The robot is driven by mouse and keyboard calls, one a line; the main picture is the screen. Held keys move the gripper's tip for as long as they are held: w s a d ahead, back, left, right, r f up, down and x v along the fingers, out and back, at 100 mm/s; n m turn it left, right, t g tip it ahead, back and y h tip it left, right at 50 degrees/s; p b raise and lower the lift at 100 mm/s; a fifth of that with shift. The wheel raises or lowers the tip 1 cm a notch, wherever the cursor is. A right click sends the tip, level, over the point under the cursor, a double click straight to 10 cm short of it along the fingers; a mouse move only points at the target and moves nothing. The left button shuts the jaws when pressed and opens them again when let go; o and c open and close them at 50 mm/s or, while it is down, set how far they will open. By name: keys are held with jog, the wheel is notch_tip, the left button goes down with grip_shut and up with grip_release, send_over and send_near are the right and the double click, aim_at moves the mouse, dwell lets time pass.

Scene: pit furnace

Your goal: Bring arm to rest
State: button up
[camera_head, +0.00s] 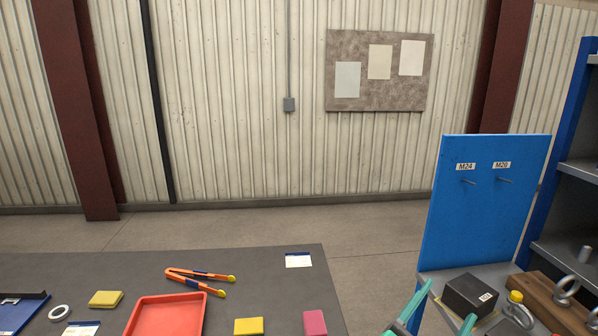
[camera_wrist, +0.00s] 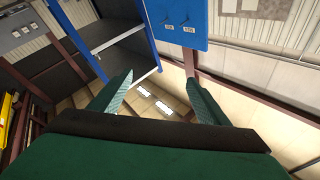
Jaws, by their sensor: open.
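My gripper (camera_head: 436,317) shows at the bottom edge of the head view, at the right, with its two teal fingers spread apart. In the wrist view my gripper (camera_wrist: 158,100) is open, with nothing between its fingers. Beyond the fingers, some way off, two white labels on tan boxes show. In the head view the gripper appears just left of a dark box (camera_head: 470,295) on the grey bench; I cannot tell how far apart they are. The rest of my arm is out of the head view.
A dark table (camera_head: 240,265) holds a red tray (camera_head: 167,318), orange tongs (camera_head: 200,278), yellow and pink blocks and a tape roll. A blue board (camera_head: 490,215) with two pegs labelled M24 and M28 stands at right, near eye bolts and a blue shelf (camera_head: 566,150). Floor behind is clear.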

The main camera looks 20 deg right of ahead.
jog(key=s+a+f+n+t+y, duration=0.1)
jog(key=a+f+n+t+y, duration=1.1)
jog(key=a+f+n, duration=0.95)
jog(key=s+a+f+m+g+y, duration=0.1)
jog(key=s+a+f+g+y, duration=0.1)
jog(key=s+a, duration=0.8)
jog(key=s+a+f+m+g+y, duration=0.2)
jog(key=s+a+f+y, duration=0.3)
jog(key=s+a, duration=0.6)
jog(key=shift+s+a+g+y, duration=0.3)
jog(key=shift+s+y, duration=0.1)
jog(key=shift+s, duration=0.15)
